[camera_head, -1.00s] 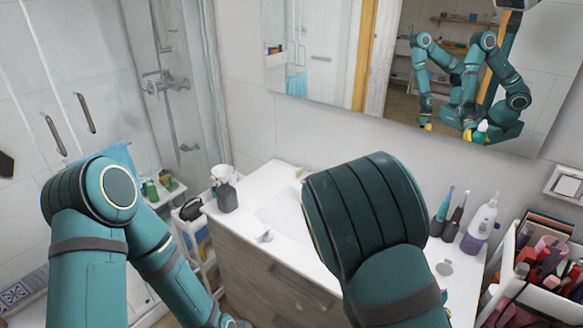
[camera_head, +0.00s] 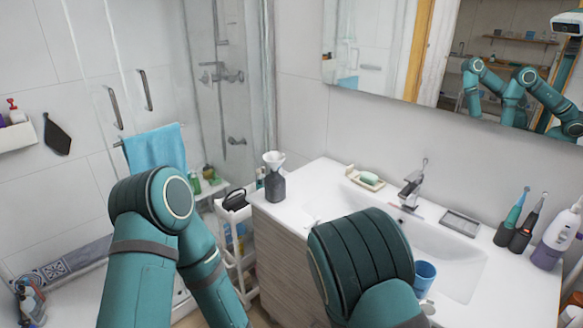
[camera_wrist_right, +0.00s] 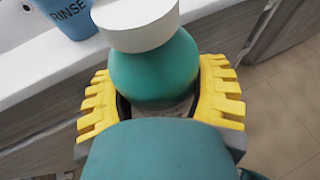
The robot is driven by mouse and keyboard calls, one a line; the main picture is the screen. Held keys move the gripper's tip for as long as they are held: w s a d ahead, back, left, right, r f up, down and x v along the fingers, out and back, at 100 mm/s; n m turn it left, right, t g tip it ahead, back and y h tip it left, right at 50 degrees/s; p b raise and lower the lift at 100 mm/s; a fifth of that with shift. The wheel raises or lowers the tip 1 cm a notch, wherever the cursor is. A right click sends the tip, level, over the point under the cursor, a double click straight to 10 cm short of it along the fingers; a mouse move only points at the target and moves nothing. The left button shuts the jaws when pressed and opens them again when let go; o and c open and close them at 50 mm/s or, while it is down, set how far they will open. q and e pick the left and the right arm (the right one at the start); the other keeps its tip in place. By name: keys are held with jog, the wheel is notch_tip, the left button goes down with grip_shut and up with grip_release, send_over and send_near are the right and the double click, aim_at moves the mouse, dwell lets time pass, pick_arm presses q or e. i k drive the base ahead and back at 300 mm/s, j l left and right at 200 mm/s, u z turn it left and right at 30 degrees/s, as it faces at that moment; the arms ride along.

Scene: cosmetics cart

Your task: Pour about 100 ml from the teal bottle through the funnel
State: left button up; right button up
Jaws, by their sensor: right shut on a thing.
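The teal bottle (camera_wrist_right: 153,68), with a wide white top, is in the right wrist view. My right gripper (camera_wrist_right: 160,98) is shut on it, yellow fingers on both sides. The gripper and this bottle do not show in the head view, where my right forearm covers the front of the counter. A white funnel (camera_head: 274,158) sits in the neck of a dark grey bottle (camera_head: 274,187), upright on the left end of the counter, well away from my right gripper. My left arm reaches down at the left, and its gripper is out of view.
A blue cup (camera_head: 424,275) stands on the white sink counter (camera_head: 330,172) beside my right arm; it also shows in the wrist view (camera_wrist_right: 68,14). A soap dish (camera_head: 367,180), a faucet (camera_head: 411,187) and toothbrushes (camera_head: 513,222) are on the counter. A white cart (camera_head: 240,250) stands at its left.

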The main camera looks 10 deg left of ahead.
aim_at(273, 159)
jog(key=i+j+z, duration=0.3)
jog(key=j, duration=0.65)
jog(key=i+j+z, duration=0.1)
jog(key=j+z, duration=0.2)
jog(key=j, duration=0.65)
jog(key=j+z, duration=0.3)
jog(key=j, duration=0.7)
jog(key=i, duration=0.05)
